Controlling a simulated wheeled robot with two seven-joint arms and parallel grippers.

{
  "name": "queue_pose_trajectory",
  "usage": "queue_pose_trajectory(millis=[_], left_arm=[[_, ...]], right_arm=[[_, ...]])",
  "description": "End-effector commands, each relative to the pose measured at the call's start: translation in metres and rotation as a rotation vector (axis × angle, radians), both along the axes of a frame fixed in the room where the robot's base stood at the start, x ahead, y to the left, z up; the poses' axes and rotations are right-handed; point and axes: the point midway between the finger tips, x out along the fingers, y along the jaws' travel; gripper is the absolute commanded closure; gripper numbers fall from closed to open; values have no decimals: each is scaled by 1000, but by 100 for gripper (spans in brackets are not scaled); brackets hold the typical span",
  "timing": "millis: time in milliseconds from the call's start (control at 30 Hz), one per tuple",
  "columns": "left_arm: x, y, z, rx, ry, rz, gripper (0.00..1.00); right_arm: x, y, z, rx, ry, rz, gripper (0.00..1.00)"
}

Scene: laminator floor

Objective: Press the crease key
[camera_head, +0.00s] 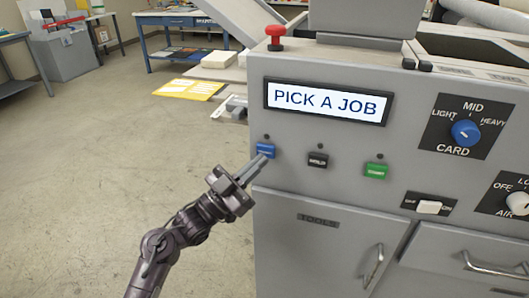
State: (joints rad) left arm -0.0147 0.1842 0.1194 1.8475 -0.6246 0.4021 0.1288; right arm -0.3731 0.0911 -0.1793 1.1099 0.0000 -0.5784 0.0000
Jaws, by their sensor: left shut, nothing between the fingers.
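Three keys sit in a row on the grey machine front: a blue key (265,150), a black key (317,160) and a green key (376,171). Their labels are too small to read surely, so I cannot tell which is the crease key. My left gripper (259,166) is shut and empty, its fingertips just below the blue key and overlapping its lower edge in the picture. I cannot tell whether they touch it. The display (326,102) above the keys reads "PICK A JOB". My right gripper is not in view.
A blue card knob (465,133) with light, mid and heavy marks is at the right. A red stop button (275,36) stands on top. A tools door (330,245) is below. Open floor lies left.

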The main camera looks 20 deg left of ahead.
Motion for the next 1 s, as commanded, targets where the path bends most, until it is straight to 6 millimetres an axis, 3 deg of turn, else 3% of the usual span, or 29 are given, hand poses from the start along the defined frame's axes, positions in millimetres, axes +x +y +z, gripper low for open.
queue_pose_trajectory(millis=[1000], left_arm=[[9, 0, 0, 0, 0, 0, 100]], right_arm=[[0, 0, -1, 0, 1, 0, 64]])
